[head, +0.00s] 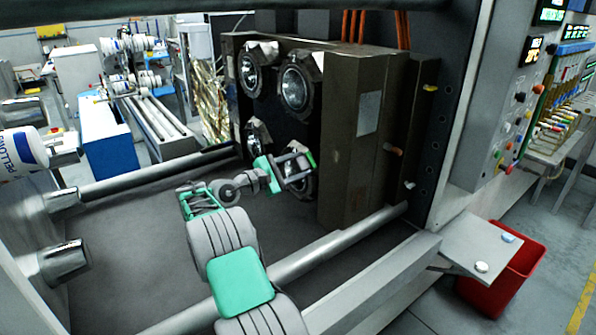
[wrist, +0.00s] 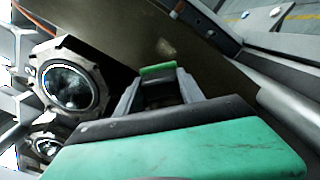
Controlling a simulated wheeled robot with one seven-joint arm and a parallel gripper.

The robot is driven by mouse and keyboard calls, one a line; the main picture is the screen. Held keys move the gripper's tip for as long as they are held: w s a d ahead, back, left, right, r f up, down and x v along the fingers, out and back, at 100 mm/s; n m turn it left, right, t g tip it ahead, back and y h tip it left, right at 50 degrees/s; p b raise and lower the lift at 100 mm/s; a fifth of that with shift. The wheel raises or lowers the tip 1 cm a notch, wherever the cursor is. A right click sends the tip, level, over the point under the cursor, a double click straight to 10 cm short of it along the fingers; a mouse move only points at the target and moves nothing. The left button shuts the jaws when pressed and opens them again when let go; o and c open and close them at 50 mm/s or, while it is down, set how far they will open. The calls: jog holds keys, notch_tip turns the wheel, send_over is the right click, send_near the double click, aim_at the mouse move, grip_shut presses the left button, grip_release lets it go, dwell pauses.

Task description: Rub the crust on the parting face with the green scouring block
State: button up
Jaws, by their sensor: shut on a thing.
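The parting face (head: 272,118) is the dark inner side of a large brown mould block, with several round, shiny cavities. In the wrist view a cavity (wrist: 68,86) shows at the left. My gripper (head: 303,163) is in front of the lower right cavity and hides part of it. Its fingers (wrist: 157,88) are shut on the green scouring block (head: 311,158), of which only a narrow green edge (wrist: 158,69) shows beyond the fingertips. I cannot tell whether the block touches the face. I cannot make out the crust; pale patches show beside the upper cavities.
Steel tie bars (head: 330,243) run below and behind my arm. At the right a small shelf (head: 465,243) holds a white round thing (head: 481,267) and a blue piece (head: 508,238), above a red bin (head: 525,272). The space left of the face is open.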

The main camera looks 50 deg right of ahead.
jog(key=shift+b+x, duration=0.55)
jog(key=shift+x, duration=2.45)
jog(key=shift+r, duration=0.1)
jog(key=shift+p+x, duration=0.75)
jog(key=shift+x, duration=0.2)
jog(key=shift+s+a, duration=0.3)
jog(key=shift+s, duration=0.7)
jog(key=shift+s+a, duration=0.25)
jog(key=shift+s, duration=0.7)
jog(key=shift+d+r+p, duration=0.1)
jog(key=shift+p, duration=0.55)
jog(key=shift+w+d+p, duration=0.25)
jog(key=shift+w+p, duration=0.2)
jog(key=shift+w, duration=0.5)
jog(key=shift+w+d+p, duration=0.3)
jog(key=shift+w+p, duration=0.1)
jog(key=shift+w, duration=0.55)
jog(key=shift+a+r, duration=0.1)
